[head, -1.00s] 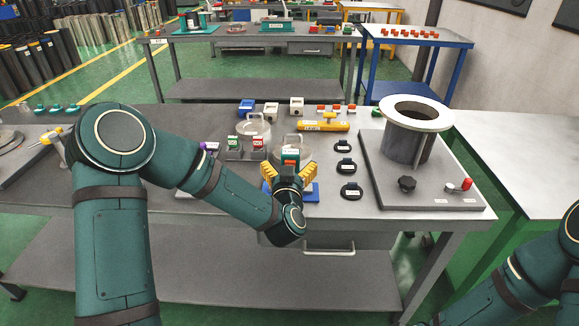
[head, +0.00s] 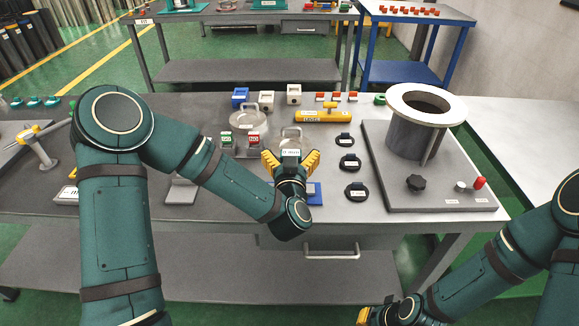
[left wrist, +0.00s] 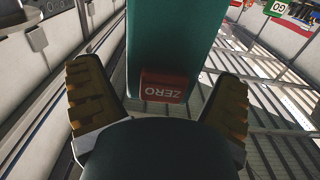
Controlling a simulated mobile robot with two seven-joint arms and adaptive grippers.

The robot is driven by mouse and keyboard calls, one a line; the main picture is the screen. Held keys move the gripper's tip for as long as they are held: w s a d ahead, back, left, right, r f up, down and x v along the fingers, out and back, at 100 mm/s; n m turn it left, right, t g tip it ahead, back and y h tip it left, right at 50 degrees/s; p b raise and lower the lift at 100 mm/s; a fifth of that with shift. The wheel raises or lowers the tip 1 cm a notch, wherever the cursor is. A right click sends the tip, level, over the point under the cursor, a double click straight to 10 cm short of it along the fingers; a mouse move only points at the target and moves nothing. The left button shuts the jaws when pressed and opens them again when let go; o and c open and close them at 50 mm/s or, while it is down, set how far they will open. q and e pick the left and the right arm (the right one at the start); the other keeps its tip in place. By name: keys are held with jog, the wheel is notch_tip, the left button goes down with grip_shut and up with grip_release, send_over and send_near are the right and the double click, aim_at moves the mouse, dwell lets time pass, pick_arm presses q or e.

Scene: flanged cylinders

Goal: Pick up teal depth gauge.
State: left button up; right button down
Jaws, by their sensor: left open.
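A teal block with a red ZERO label, taken as the depth gauge (left wrist: 172,35), stands between the two fingers of my left gripper (left wrist: 157,95) in the left wrist view. The fingers are open, with a gap on each side of it. My right gripper (head: 375,316) shows only partly at the bottom edge.
A flanged cylinder (head: 408,138) stands on a plate (head: 440,190) at right.

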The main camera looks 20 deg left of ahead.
dwell(0.3)
pick_arm(q)
jog(key=c, duration=1.4)
jog(key=shift+r, duration=0.1)
notch_tip(320, 180, up, 10)
jog(key=p, duration=0.2)
jog(key=shift+p, duration=0.35)
